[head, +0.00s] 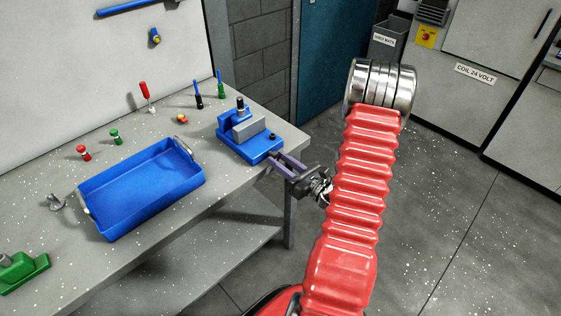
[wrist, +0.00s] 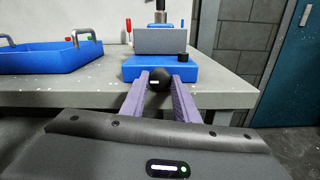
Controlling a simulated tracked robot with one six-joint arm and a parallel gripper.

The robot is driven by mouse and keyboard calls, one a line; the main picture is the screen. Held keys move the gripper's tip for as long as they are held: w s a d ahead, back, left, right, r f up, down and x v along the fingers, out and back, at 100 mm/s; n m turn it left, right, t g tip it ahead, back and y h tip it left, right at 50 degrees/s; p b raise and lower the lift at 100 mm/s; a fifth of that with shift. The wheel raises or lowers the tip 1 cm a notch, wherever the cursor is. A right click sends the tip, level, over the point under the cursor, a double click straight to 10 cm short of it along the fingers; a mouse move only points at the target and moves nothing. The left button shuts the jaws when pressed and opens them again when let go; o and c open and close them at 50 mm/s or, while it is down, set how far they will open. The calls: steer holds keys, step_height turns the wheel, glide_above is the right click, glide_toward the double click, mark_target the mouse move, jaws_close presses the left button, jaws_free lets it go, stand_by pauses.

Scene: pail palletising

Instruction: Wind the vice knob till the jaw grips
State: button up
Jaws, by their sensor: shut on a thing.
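The blue vice (head: 238,148) stands at the right front edge of the workbench, with a grey block (head: 248,131) on it and a dark post rising behind the block. In the wrist view the vice (wrist: 140,71) is straight ahead, its grey block (wrist: 165,41) above the blue base. A black ball knob (wrist: 158,79) sits at the vice's front, between my two purple fingers. My gripper (head: 279,158) reaches in from the front right and is shut on this knob. Whether the jaw touches the block cannot be told.
A blue tray (head: 140,233) lies on the workbench (head: 225,185) left of the vice. Screwdrivers (head: 198,95) and small coloured knobs (head: 115,136) stand or lie toward the back. A green item (head: 27,274) is at the left front. The floor right of the bench is clear.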

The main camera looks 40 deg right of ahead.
steer(key=o, duration=1.1)
steer(key=shift+s+d, duration=0.2)
steer(key=shift+s, duration=6.7)
